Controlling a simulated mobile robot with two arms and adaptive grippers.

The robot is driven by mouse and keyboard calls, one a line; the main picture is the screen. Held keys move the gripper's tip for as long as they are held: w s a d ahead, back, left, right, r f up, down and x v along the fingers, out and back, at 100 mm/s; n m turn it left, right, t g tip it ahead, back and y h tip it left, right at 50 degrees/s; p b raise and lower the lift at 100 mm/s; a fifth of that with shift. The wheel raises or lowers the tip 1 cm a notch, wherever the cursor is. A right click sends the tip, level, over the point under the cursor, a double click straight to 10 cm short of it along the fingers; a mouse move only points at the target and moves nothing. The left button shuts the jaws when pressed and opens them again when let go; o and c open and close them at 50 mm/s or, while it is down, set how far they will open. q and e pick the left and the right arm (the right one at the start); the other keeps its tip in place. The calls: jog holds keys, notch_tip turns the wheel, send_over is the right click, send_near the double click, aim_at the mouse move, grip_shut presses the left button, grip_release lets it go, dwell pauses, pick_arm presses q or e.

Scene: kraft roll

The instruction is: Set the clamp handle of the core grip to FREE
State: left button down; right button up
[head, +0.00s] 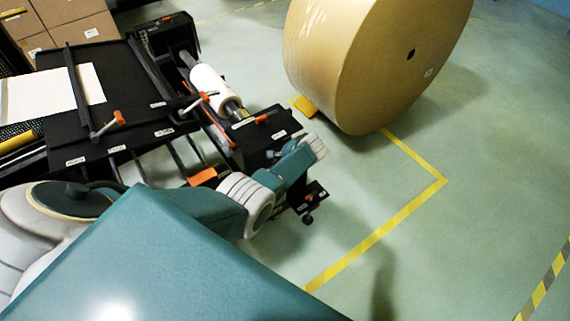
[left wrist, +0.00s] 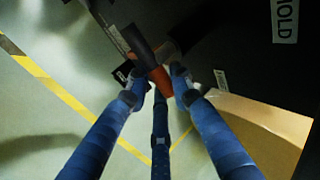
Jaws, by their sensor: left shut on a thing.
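In the left wrist view, the blue fingers of my left gripper (left wrist: 157,78) are closed around an orange handle (left wrist: 142,50), taken as the clamp handle. The handle slants from upper left down between the fingertips, beside a black housing (left wrist: 240,35). A white label reading HOLD (left wrist: 285,20) is on that housing, up and to the right of the handle. A smaller label (left wrist: 219,82) nearby is too dark to read. In the head view, my left wrist (head: 285,168) is beside the black end box (head: 265,145); the fingers and held handle are hidden there. My right gripper is not in view.
A large kraft roll (head: 350,60) stands beyond the machine, close to my wrist. Other orange-tipped handles (head: 110,123) and a white roll (head: 212,85) sit on the black machine. Cartons (head: 65,25) are at the back left. The green floor with yellow tape (head: 375,232) is clear at right.

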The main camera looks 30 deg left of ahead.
pick_arm(q)
jog(key=shift+g+b, duration=0.3)
jog(key=shift+b, duration=0.25)
jog(key=c, duration=1.5)
grip_release()
jog(key=shift+w+f, duration=0.1)
jog(key=shift+f, duration=0.05)
jog(key=v, duration=1.2)
jog(key=shift+d, duration=0.15)
jog(key=shift+f, duration=0.1)
